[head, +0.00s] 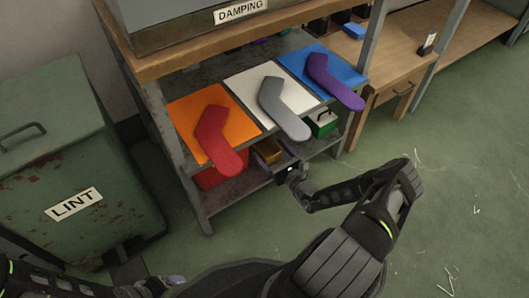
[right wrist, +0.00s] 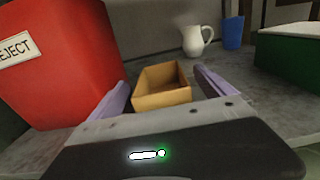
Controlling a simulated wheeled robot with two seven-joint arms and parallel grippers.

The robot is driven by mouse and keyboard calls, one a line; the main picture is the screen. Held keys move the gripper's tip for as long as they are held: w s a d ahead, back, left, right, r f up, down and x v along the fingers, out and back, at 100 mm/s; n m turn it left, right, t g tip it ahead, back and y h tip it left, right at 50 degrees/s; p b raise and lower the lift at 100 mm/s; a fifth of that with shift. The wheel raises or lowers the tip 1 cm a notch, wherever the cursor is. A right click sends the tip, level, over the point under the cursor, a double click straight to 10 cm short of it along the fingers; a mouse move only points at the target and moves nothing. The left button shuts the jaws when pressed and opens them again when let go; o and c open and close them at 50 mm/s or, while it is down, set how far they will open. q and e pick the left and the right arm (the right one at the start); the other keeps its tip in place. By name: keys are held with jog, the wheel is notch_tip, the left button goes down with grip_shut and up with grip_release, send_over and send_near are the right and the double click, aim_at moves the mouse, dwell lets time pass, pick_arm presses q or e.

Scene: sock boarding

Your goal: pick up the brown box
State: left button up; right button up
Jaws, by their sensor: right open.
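The brown box (right wrist: 163,98) is small, open-topped and looks empty. It sits on a grey shelf. In the head view the box (head: 268,149) shows partly under the sock-board shelf, just beyond my right gripper (head: 281,165). In the right wrist view my right gripper (right wrist: 160,82) is open, with one lilac finger on each side of the box. I see gaps between the fingers and the box, so neither finger appears to touch it. My left gripper (head: 174,281) shows only as a lilac bit at the bottom edge; its jaws are unclear.
A red REJECT bin (right wrist: 60,65) stands close left of the box. A white jug (right wrist: 195,40), a blue cup (right wrist: 233,33) and a green box with a white lid (right wrist: 290,55) stand behind and right. Boards with red, grey and purple socks (head: 333,82) lie on the shelf above.

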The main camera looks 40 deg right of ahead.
aim_at(268, 156)
jog(key=shift+w+f, duration=0.15)
jog(key=shift+w, duration=0.65)
jog(key=c, duration=1.4)
notch_tip(268, 156, up, 10)
jog(key=p, duration=0.5)
jog(key=shift+p, duration=0.3)
